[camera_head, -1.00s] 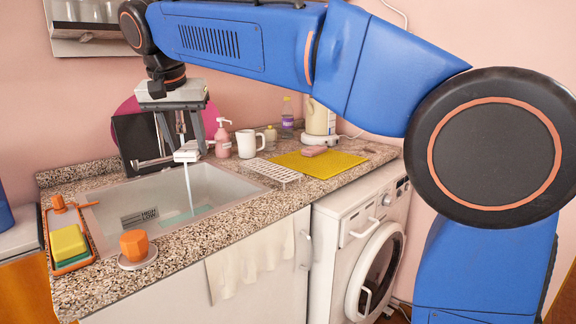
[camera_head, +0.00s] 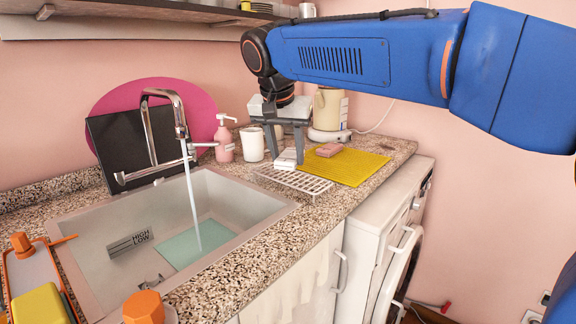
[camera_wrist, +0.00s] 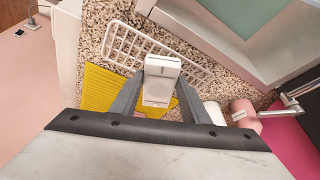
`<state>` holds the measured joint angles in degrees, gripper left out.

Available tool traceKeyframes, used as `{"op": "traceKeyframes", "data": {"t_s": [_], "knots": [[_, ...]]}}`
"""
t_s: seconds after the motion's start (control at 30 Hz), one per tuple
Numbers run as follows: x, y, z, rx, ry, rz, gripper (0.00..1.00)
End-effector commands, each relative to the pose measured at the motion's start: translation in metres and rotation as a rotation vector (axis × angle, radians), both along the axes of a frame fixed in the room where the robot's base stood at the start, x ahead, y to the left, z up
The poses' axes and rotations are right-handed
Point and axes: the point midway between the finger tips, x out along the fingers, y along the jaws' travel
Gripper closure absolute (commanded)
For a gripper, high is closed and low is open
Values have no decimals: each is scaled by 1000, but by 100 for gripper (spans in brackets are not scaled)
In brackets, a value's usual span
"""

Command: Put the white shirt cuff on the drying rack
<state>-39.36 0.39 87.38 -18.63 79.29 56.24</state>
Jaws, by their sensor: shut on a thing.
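The white shirt cuff (camera_head: 286,160) is a small white block between the fingers of my gripper (camera_head: 287,152), which is shut on it. The wrist view also shows the cuff (camera_wrist: 160,88) held between both grey fingers. The white drying rack (camera_head: 306,185) lies on the counter right of the sink. It also shows in the wrist view (camera_wrist: 117,43), partly hidden behind the cuff and fingers. My gripper is over the rack's far side in the head view. I cannot tell whether the cuff touches the rack.
The sink (camera_head: 75,245) with running tap (camera_head: 180,115) is left of the rack. A yellow mat (camera_head: 358,170) with a pink sponge (camera_head: 328,150) lies to the right. A white mug (camera_head: 252,145) and pink soap bottle (camera_head: 224,140) stand behind. A washing machine (camera_head: 385,225) is below.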

Motion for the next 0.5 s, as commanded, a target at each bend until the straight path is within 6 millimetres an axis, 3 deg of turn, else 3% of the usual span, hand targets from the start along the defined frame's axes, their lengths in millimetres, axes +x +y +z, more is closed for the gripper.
{"op": "traceKeyframes", "data": {"t_s": [0.23, 0.5], "knots": [[0, 0, -32, -2, 2, 0, 80], [0, 0, -34, 0, 0, 0, 80]]}}
